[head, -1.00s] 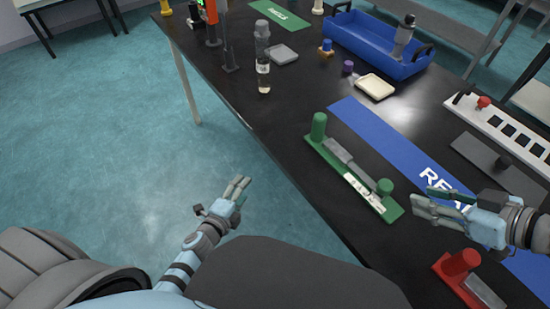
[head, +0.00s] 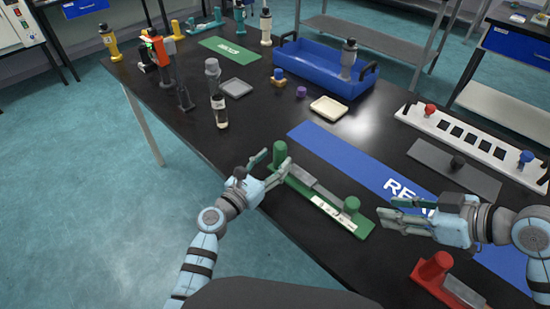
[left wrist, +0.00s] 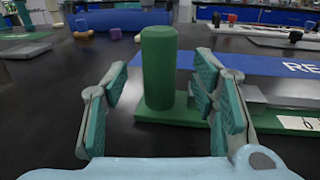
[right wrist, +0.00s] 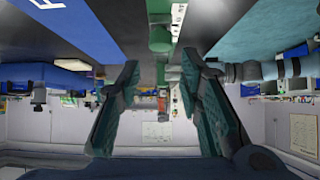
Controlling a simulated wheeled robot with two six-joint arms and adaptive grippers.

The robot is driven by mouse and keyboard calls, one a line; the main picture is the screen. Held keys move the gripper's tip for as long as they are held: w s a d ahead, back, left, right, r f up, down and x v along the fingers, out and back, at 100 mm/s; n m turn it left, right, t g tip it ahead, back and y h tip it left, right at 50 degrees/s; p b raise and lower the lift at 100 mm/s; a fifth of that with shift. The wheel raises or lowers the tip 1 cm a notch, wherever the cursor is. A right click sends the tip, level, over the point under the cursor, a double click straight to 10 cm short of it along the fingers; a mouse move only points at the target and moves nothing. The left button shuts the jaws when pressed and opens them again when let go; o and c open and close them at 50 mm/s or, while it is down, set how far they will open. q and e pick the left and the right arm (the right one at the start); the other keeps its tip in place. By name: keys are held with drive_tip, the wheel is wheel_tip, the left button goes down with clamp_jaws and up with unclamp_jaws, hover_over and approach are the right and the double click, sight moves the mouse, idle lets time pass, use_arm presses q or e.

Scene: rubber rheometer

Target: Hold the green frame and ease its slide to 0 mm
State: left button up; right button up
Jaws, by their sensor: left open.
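The green frame (head: 362,226) lies on the black table near its front edge, with a tall green post (left wrist: 159,65) at its left end, a grey slide (head: 312,186) and a shorter green knob (head: 351,205) at its right end. A white scale label runs along its front. My left gripper (head: 270,167) is open at the tall post. In the left wrist view the post stands between the spread fingers, with gaps on both sides. My right gripper (head: 387,210) is open and empty, right of the short knob and apart from it. The slide's reading is too small to tell.
A blue mat (head: 345,160) lies behind the frame. A red-posted fixture (head: 435,268) stands front right, below my right gripper. A grey plate (head: 455,168), a white switch panel (head: 470,137) and a blue tray (head: 320,72) are farther back. Clear bottles stand back left.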

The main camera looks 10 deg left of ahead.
use_arm(q)
drive_tip(key=shift+x, duration=1.1)
